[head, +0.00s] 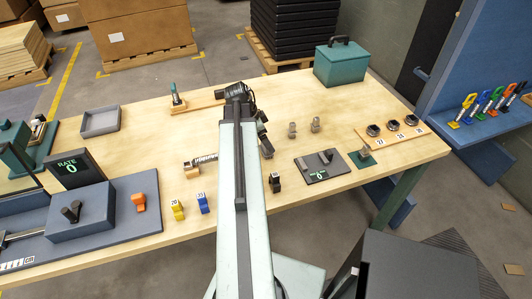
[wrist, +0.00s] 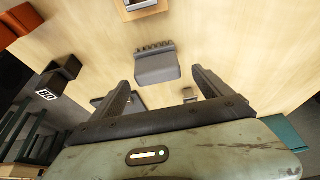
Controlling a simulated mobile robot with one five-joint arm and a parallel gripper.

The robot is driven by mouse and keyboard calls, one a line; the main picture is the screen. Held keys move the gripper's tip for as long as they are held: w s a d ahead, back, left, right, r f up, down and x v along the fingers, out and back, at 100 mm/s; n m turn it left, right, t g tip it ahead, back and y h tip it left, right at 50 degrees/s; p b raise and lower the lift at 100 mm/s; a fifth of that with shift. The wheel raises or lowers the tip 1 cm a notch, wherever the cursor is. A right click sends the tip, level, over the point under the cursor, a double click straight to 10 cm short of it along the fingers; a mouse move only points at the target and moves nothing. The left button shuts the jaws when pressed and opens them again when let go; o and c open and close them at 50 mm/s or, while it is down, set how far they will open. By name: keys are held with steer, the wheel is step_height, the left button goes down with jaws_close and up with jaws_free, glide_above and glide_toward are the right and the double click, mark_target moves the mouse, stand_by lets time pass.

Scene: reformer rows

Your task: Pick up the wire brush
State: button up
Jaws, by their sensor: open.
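A dark bar with a row of light, bristle-like marks, which looks like the wire brush (head: 206,159), lies by a small wooden block left of my arm in the head view. My arm may hide its right end. In the wrist view, a grey block with a row of dark bumps (wrist: 157,66) lies on the wood ahead of my gripper (wrist: 158,80). I cannot tell whether it is the same thing. My gripper is open, its fingers apart with nothing held. In the head view my arm largely hides it.
A teal box (head: 340,66) stands at the back right. The back middle is fairly clear.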

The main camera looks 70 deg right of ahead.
steer(key=shift+f, duration=0.15)
steer(key=b+x, duration=0.5)
steer(key=shift+a+f, duration=0.15)
steer(key=shift+f, duration=0.15)
steer(key=shift+r, duration=0.2)
steer(key=c, duration=1.7)
steer(key=shift+o, duration=0.2)
step_height(320, 180, up, 10)
steer(key=p, duration=1)
steer(key=shift+r+p, duration=0.2)
steer(key=shift+p, duration=0.2)
steer(key=shift+f, duration=0.15)
